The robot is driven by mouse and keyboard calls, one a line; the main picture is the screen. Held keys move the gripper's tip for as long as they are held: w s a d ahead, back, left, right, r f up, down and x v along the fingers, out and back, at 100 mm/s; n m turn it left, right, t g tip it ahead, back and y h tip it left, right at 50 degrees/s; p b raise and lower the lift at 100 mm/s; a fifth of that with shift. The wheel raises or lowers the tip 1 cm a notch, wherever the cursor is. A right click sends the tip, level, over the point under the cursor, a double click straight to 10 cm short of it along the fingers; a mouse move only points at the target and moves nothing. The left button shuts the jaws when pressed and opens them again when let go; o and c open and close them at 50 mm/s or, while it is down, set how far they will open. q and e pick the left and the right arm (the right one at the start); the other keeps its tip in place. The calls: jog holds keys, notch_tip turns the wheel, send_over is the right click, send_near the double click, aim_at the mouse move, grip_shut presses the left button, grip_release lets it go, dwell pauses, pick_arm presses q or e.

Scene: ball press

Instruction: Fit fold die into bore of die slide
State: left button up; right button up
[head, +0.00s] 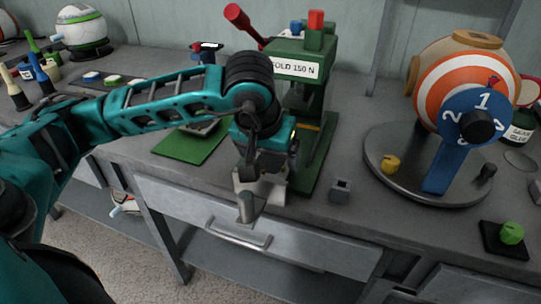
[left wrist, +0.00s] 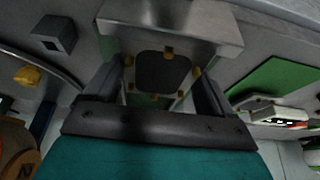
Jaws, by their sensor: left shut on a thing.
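My left gripper (head: 262,172) is in front of the green press, low over a pale metal block, which looks like the die slide (head: 273,189). In the left wrist view, the gripper (left wrist: 155,88) has its fingers on both sides of a dark rounded part with brass-coloured tabs, which looks like the fold die (left wrist: 163,72). The gripper is shut on it. The die slide's pale metal (left wrist: 170,14) lies just beyond the fingertips. A grey cylinder (head: 247,207) shows at its front. The bore is hidden, and I cannot tell whether the die touches the slide. My right gripper is not in view.
The green press (head: 309,70) with a red lever (head: 238,17) stands just behind the gripper. A grey block with a square hole (head: 340,190) sits to the right, near a striped ball on a round stand (head: 425,165). A green mat (head: 188,147) lies left. A drawer is below.

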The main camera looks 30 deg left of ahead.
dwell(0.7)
pick_arm(q)
jog(key=shift+f+b, duration=1.2)
jog(key=shift+b, duration=0.3)
jog(key=o, duration=1)
jog(key=shift+o, duration=0.2)
jog(key=p+v, duration=0.3)
jog(key=v, duration=1)
